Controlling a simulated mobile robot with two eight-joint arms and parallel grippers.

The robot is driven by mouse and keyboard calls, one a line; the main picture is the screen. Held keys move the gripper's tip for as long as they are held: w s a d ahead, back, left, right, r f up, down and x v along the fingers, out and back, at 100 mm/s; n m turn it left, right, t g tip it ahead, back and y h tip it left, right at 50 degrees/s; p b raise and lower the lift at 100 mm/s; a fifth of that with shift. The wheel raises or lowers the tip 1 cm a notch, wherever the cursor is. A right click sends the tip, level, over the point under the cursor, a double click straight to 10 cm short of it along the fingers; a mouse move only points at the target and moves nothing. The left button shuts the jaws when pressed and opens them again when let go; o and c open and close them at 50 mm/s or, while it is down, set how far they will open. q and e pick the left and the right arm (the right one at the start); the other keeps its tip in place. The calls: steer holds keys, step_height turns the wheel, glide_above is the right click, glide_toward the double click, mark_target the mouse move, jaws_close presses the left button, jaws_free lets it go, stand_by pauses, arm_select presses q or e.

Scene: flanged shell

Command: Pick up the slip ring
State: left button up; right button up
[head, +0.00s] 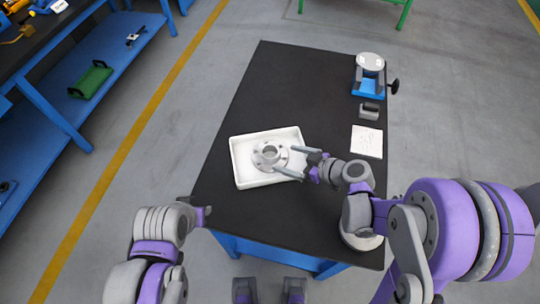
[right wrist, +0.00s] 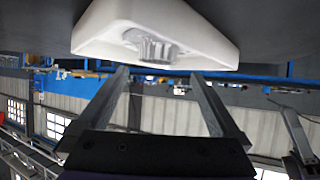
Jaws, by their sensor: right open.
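The slip ring, a pale grey flanged ring with a raised round collar (head: 268,153), lies inside a white rectangular tray (head: 240,171) on the black table. In the right wrist view the ring's ribbed grey side (right wrist: 155,47) shows inside the tray (right wrist: 105,28). My right gripper (head: 285,160) comes in from the right over the tray's right side. Its two fingers are apart with nothing between them, beside the ring. In the right wrist view the open fingertips (right wrist: 158,75) point toward the tray. My left gripper (head: 205,214) is near the table's left front edge; its fingers are not clear.
A blue fixture with a round pale top (head: 369,78) stands at the table's back right. A small grey block (head: 369,111) and a white sheet (head: 367,142) lie in front of it. The table's back left is clear. A blue shelf bench (head: 118,62) stands apart at left.

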mark_target(262, 150)
steer(key=x, duration=0.7)
steer(key=shift+w, duration=0.3)
steer(key=shift+r, duration=0.1)
jaws_close()
